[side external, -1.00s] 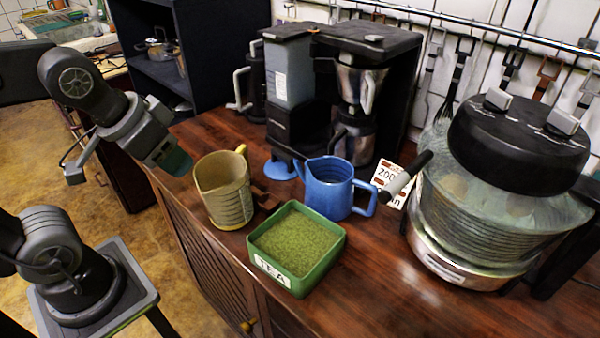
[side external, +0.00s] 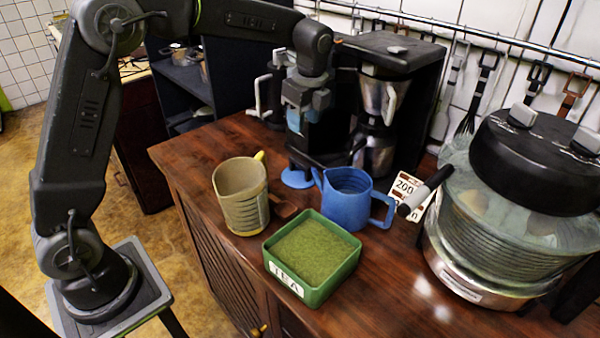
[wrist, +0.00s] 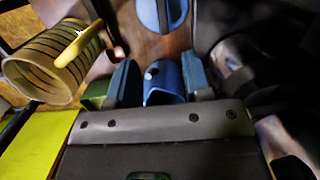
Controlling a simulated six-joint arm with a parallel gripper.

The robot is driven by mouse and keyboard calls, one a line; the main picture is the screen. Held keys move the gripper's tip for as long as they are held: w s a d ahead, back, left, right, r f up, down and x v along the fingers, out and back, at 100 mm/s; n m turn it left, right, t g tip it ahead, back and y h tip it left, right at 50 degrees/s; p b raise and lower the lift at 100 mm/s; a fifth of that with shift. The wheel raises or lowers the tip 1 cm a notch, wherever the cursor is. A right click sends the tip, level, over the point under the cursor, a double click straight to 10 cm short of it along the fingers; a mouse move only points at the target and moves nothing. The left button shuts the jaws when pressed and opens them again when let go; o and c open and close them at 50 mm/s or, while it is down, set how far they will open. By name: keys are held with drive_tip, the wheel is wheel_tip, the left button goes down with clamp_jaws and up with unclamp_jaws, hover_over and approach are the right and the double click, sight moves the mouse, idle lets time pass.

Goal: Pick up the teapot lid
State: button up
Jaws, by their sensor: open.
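The teapot lid (side external: 297,180) is a small blue disc lying on the wooden counter, behind and left of the blue teapot (side external: 345,200). In the wrist view, the lid (wrist: 149,16) is at the top edge, partly cut off, with a dark bar across it. My gripper (side external: 298,122) is above the counter in front of the coffee machine, above the lid in the side view. In the wrist view my gripper (wrist: 161,78) has its two fingers apart, with part of the blue teapot (wrist: 164,84) showing between them. Nothing is held.
A beige jug (side external: 241,200) and a green tea box (side external: 312,265) stand in front. The dark coffee machine (side external: 405,60) is behind my gripper. A large glass cooker (side external: 500,235) stands at the right.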

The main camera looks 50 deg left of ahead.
sight(300, 161)
drive_tip(key=f, duration=0.4)
drive_tip(key=a+f, duration=0.1)
drive_tip(key=f, duration=0.4)
drive_tip(key=a+f, duration=0.1)
drive_tip(key=f, duration=0.4)
drive_tip(key=shift+w+f, duration=0.15)
drive_tip(key=shift+w, duration=0.1)
clamp_jaws()
